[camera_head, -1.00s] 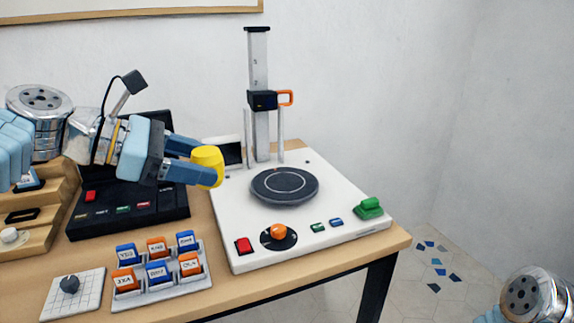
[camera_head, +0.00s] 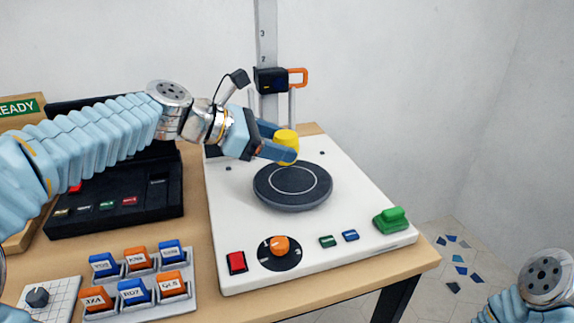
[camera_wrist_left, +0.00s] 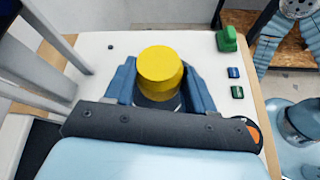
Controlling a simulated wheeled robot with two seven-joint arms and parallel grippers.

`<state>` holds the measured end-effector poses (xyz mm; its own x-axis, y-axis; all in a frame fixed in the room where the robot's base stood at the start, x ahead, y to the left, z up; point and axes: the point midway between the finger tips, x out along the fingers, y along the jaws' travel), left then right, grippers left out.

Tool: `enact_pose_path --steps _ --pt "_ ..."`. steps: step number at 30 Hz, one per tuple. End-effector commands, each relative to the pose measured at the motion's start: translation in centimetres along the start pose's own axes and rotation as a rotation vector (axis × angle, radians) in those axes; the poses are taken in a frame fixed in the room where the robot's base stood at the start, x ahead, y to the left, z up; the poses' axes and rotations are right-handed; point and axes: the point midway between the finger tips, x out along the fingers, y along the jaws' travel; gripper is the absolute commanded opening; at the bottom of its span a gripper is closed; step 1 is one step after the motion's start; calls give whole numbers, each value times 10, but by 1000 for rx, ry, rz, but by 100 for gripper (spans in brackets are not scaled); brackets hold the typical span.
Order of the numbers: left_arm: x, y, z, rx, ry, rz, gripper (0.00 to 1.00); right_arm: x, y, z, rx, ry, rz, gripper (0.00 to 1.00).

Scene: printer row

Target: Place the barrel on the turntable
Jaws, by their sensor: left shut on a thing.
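The yellow barrel (camera_head: 287,146) is held between the blue fingers of my left gripper (camera_head: 281,145), which is shut on it. In the head view the barrel shows above the far edge of the dark round turntable (camera_head: 293,187). In the left wrist view the barrel (camera_wrist_left: 160,70) sits between the fingers (camera_wrist_left: 160,88), with part of the dark turntable (camera_wrist_left: 158,103) showing just below it. I cannot tell whether the barrel touches the turntable. Of my right arm only a wrist part shows at the lower right; its gripper is out of view.
The white machine base (camera_head: 355,195) carries a red button (camera_head: 236,262), an orange knob (camera_head: 280,245) and a green block (camera_head: 391,219). A column with an orange-handled carriage (camera_head: 271,80) stands behind the turntable. A tray of orange and blue blocks (camera_head: 135,291) lies at the front left.

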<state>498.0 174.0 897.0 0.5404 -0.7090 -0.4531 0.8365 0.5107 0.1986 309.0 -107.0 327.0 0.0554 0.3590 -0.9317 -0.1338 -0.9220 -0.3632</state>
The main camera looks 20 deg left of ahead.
Motion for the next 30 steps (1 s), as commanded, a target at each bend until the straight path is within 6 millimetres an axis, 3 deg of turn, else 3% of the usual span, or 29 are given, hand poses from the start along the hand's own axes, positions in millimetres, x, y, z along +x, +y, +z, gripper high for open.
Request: enact_pose_path --steps 9,14,21,22,26,30 --pt "35 4 -21 -2 1 -1 25 6 2 0 1 1 1 45" --pt "44 -1 -41 -1 1 1 25 10 5 0 2 1 1 45" --pt "45 -2 -42 0 0 0 25 10 4 0 2 1 1 45" --pt "45 -2 -43 0 0 0 59 10 4 0 2 1 1 45" --pt "44 -2 -42 0 0 0 79 10 4 0 2 1 1 45" --pt "44 -2 -42 0 0 1 81 10 4 0 2 1 1 45"
